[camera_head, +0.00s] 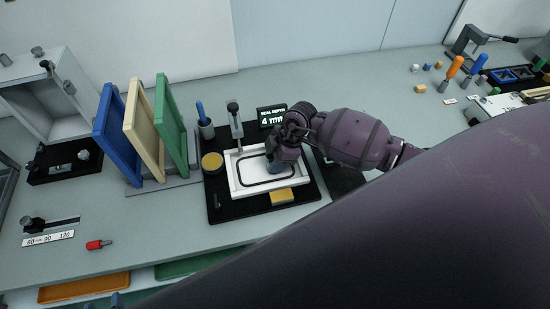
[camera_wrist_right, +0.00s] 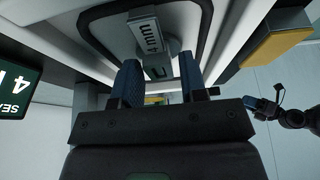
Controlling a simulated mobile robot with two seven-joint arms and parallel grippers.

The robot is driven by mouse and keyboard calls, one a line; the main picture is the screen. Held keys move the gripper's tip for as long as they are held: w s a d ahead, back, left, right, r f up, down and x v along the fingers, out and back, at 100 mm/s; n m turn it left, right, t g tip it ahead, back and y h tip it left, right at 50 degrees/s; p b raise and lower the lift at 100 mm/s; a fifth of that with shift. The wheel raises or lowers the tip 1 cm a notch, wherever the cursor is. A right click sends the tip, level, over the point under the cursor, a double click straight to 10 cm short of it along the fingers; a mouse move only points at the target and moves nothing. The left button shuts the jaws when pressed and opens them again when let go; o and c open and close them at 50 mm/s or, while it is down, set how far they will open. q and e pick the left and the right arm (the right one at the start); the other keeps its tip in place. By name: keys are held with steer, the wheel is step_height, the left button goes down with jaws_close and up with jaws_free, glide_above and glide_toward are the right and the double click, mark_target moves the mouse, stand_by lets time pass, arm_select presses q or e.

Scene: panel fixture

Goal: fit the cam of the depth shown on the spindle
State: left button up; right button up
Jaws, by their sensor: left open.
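My right gripper (camera_head: 277,162) is low over the white panel frame (camera_head: 236,184) with the dark seal outline. In the right wrist view its blue fingers (camera_wrist_right: 159,85) stand either side of a grey cam (camera_wrist_right: 157,70) and seem to touch it. A grey part marked "4 mm" (camera_wrist_right: 147,37) is just beyond the fingertips. The spindle is hidden behind the gripper, so I cannot tell whether the cam sits on it. The depth sign (camera_head: 272,117) reads 4 mm. Blue tips of my left gripper (camera_head: 117,300) show at the bottom edge, away from the fixture.
Blue, cream and green panels (camera_head: 145,130) stand in a rack left of the black base (camera_head: 213,208). A yellow block (camera_head: 282,196) and a round yellow-topped piece (camera_head: 212,162) lie beside the frame. My right arm covers the front right.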

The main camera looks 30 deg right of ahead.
steer(key=shift+o, duration=1.2)
steer(key=shift+v, duration=5.45)
